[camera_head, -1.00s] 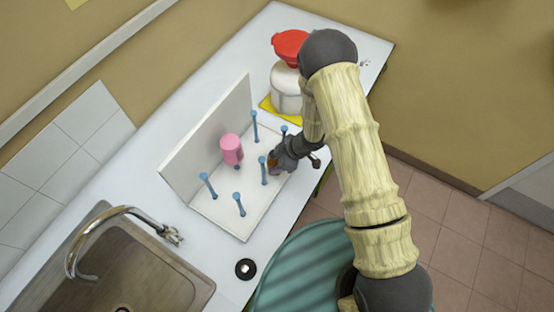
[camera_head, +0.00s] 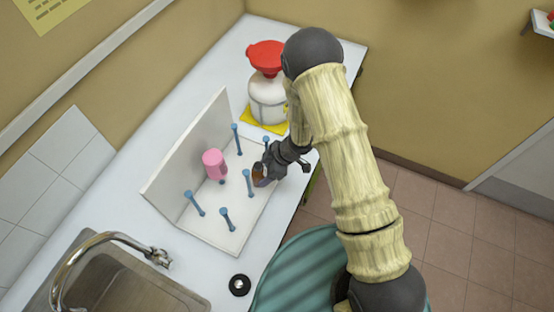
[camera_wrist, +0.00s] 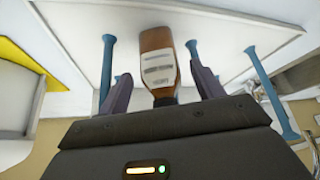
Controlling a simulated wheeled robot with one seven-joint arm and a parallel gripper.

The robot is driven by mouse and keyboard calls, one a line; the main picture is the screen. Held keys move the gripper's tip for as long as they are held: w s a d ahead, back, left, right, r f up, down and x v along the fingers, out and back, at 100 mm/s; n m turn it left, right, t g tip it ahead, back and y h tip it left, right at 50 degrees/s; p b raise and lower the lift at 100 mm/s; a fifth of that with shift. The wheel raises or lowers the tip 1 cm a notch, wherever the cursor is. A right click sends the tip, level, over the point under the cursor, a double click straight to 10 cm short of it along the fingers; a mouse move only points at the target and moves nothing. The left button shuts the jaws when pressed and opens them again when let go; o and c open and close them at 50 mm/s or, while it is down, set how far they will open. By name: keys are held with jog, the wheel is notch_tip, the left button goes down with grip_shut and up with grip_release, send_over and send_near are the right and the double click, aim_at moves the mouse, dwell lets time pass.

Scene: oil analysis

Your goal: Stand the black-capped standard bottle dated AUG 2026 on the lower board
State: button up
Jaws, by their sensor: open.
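An amber bottle (camera_head: 259,173) with a pale label is at the right part of the lower board (camera_head: 226,238), beside a blue peg. In the wrist view the bottle (camera_wrist: 157,62) is between my two fingers, its base toward the board and its narrow neck end toward my palm. The label print is too small to read, and the cap is mostly hidden. My gripper (camera_wrist: 165,85) is open, with a gap on each side of the bottle. It also shows over the bottle in the head view (camera_head: 266,167). The bottle looks upright, its base at the board.
Several blue pegs (camera_head: 226,218) rise from the board, one under a pink cylinder (camera_head: 214,163). A white upright panel (camera_head: 187,158) backs it. A white container with a red funnel (camera_head: 267,62) stands on a yellow mat. A sink (camera_head: 120,285) and black ring (camera_head: 239,285) are near the front.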

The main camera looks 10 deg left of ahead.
jog(key=v, duration=0.9)
jog(key=shift+r, duration=0.2)
jog(key=shift+w+d, duration=0.1)
jog(key=w+d+r+m+t+h, duration=0.5)
jog(key=d+r+m, duration=0.4)
jog(key=d+r, duration=0.4)
jog(key=s+d+r+m+g, duration=0.1)
jog(key=s+d+r+m, duration=0.2)
jog(key=s+d+m, duration=0.1)
jog(key=s+d+r+m+h, duration=0.1)
jog(key=s+d+r+m, duration=0.2)
jog(key=s+d+m, duration=0.2)
jog(key=s+m, duration=0.1)
jog(key=s, duration=0.2)
jog(key=shift+s+g, duration=0.2)
jog(key=shift+g, duration=0.2)
